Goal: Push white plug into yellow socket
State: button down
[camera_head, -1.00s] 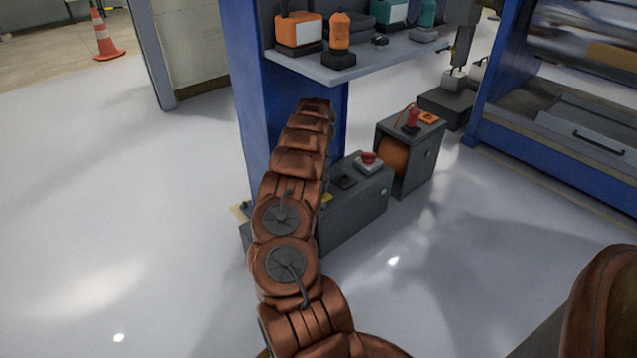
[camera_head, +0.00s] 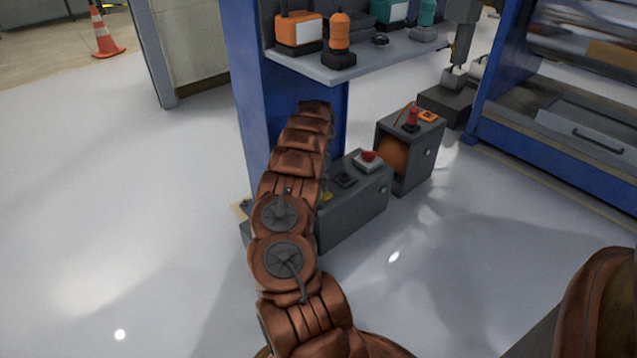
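My arm reaches forward over the grey floor box beside the blue column, and its far end hides what lies behind it. My gripper cannot be made out at the far end of the arm. No white plug can be made out. A small yellow patch (camera_head: 326,196) shows just right of my arm on the grey box (camera_head: 356,212); I cannot tell whether it is the yellow socket.
A shelf (camera_head: 375,58) with orange and teal devices juts from the blue column (camera_head: 252,100). A red button (camera_head: 368,156) sits on the grey box. A dark cabinet (camera_head: 420,160) stands right of it.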

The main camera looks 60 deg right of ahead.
jog(key=shift+f, duration=0.2)
jog(key=c, duration=0.6)
grip_release()
jog(key=shift+o, duration=0.2)
jog(key=shift+r, duration=0.1)
notch_tip(320, 180, up, 7)
jog(key=shift+r, duration=0.2)
